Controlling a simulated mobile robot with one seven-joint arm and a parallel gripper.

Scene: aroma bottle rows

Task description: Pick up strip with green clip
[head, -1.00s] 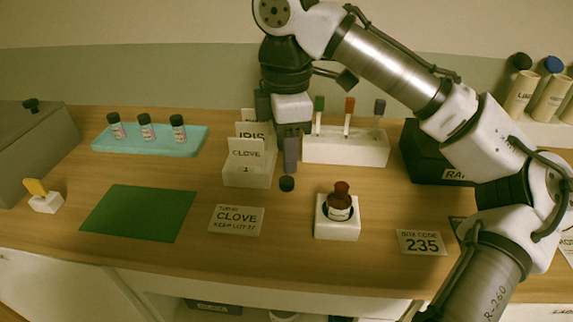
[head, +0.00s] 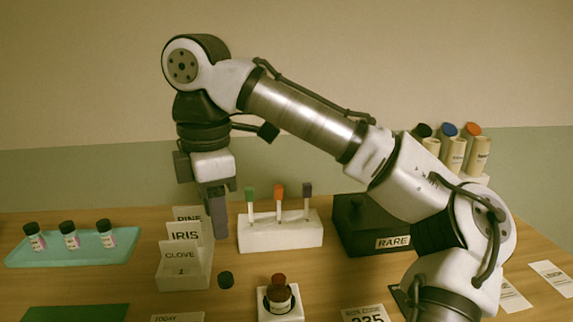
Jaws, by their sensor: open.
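The strip with the green clip (head: 250,194) stands upright at the left end of a white block holder (head: 281,234). A strip with an orange clip (head: 279,192) and one with a dark purple-grey clip (head: 307,190) stand to its right in the same block. My gripper (head: 217,228) points down just left of the green-clip strip, above and by the card holder. It is open and holds nothing; the gap between its fingers is hard to see from this side.
A card holder (head: 183,275) with CLOVE, IRIS and PINE cards stands below-left of my gripper. A dark RARE box (head: 362,232) is right of the block. A teal tray (head: 120,248) holds vials.

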